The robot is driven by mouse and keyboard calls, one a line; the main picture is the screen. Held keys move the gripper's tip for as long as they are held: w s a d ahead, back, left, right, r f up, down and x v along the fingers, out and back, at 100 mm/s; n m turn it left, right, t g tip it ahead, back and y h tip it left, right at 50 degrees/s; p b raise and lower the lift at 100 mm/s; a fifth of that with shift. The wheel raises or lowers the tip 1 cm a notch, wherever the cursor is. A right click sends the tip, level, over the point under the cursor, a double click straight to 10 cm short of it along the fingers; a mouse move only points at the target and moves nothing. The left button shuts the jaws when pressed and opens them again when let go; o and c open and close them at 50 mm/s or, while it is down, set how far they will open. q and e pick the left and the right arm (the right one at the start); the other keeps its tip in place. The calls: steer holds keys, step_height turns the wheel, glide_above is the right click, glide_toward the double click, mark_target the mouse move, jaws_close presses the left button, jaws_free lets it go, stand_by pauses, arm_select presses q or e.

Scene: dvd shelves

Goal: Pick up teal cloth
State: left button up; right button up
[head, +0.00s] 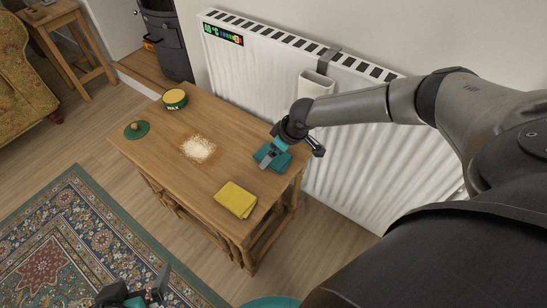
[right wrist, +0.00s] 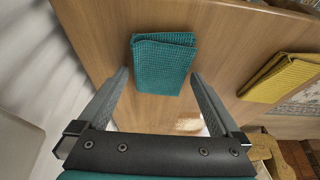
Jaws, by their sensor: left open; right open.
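The folded teal cloth (head: 284,163) lies on the wooden table near its right end, by the radiator. It shows whole in the right wrist view (right wrist: 163,65), with a waffle texture. My right gripper (head: 270,155) is above the cloth and partly covers it in the head view. In the right wrist view my right gripper (right wrist: 160,76) is open, with a finger toward each side of the cloth and nothing held. I cannot tell the exact height of the fingertips above it. My left gripper (head: 152,286) is open and empty at the bottom edge, low over the floor, away from the table.
The wooden table (head: 220,112) also holds a yellow cloth (head: 236,199), a pale powdery patch (head: 198,148), a wax tin (head: 174,99) and a green pad (head: 136,130) with a round brown thing. A white radiator (head: 255,75) stands close behind the table. A patterned rug (head: 95,240) lies in front.

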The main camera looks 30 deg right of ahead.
steer(key=c, duration=1.1)
